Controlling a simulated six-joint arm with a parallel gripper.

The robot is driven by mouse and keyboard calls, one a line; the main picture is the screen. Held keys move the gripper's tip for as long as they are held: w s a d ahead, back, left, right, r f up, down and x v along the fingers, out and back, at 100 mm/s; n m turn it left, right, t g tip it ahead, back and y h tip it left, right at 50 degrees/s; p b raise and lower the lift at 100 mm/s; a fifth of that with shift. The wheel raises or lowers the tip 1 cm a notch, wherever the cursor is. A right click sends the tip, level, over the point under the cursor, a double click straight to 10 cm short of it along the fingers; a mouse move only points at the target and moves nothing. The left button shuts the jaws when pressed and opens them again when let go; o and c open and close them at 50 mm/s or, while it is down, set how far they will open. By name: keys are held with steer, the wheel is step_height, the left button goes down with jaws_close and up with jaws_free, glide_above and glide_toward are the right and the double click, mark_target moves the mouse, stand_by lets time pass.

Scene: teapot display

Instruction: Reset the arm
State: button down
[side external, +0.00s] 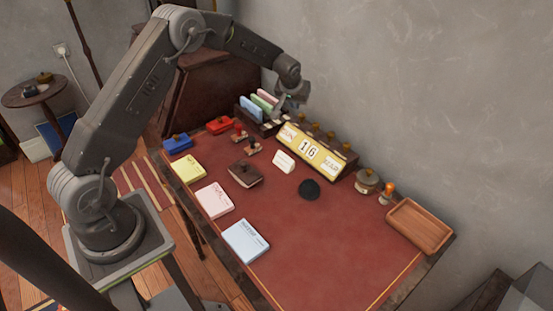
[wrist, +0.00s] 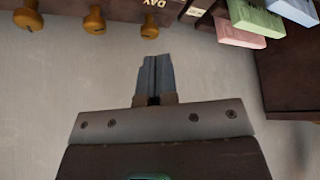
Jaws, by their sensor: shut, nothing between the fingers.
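My gripper (wrist: 154,60) is shut and empty, its two fingers pressed together in the wrist view. In the side external view my gripper (side external: 291,106) hangs at the end of the raised arm, in front of the grey wall and close to the back edge of the red-topped desk (side external: 300,245). It overlaps the area between the card holder with coloured cards (side external: 262,103) and the yellow calendar block (side external: 310,150). The exact gap between the gripper and these things cannot be told.
Yellow (side external: 188,170), pink (side external: 214,201) and blue (side external: 246,241) pads lie along the desk's front. A brown blotter (side external: 245,174), a white card (side external: 283,161) and a black disc (side external: 309,189) lie mid-desk. A wooden tray (side external: 419,227) sits right. The desk's front right is clear.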

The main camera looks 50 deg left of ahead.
steer(key=s+d+r+m+h, duration=0.1)
steer(key=s+d+r, duration=0.5)
steer(key=s+r, duration=0.3)
steer(key=s+d+r+m, duration=0.2)
steer(key=s+d+r, duration=0.3)
steer(key=s+r, duration=0.45)
steer(key=s+d+m+h, duration=0.1)
steer(key=s+d, duration=0.2)
steer(key=s, duration=0.7)
steer(key=s+d+r+m, duration=0.1)
steer(key=s+d, duration=0.3)
steer(key=s, duration=0.7)
steer(key=shift+r+m+t+h, duration=0.3)
steer(key=shift+m+h, duration=0.1)
steer(key=shift+m, duration=0.1)
steer(key=c, duration=1.8)
jaws_free()
